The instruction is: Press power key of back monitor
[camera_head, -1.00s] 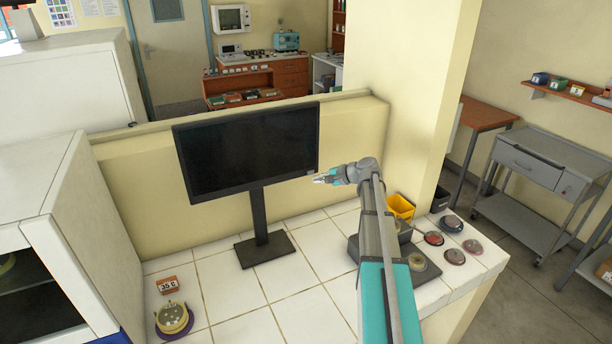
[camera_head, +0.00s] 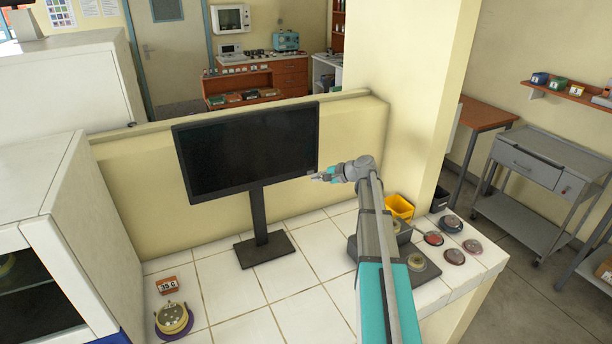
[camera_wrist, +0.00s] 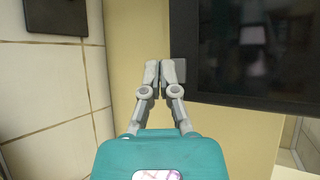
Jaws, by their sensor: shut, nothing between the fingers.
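The back monitor (camera_head: 247,150) stands on a black stand (camera_head: 262,235) on the white tiled counter, its dark screen facing me. It also shows in the wrist view (camera_wrist: 255,50) at the upper right. My gripper (camera_head: 316,177) is at the monitor's lower right corner. In the wrist view my gripper (camera_wrist: 165,66) is shut and empty, its tips together close to the monitor's edge. I cannot tell whether they touch it. The power key cannot be made out.
A white incubator cabinet (camera_head: 62,190) stands at left. An orange display block (camera_head: 167,285) and a round dish stack (camera_head: 174,318) sit near it. A yellow bin (camera_head: 400,206) and several dishes lie at right. A low wall (camera_head: 130,190) runs behind.

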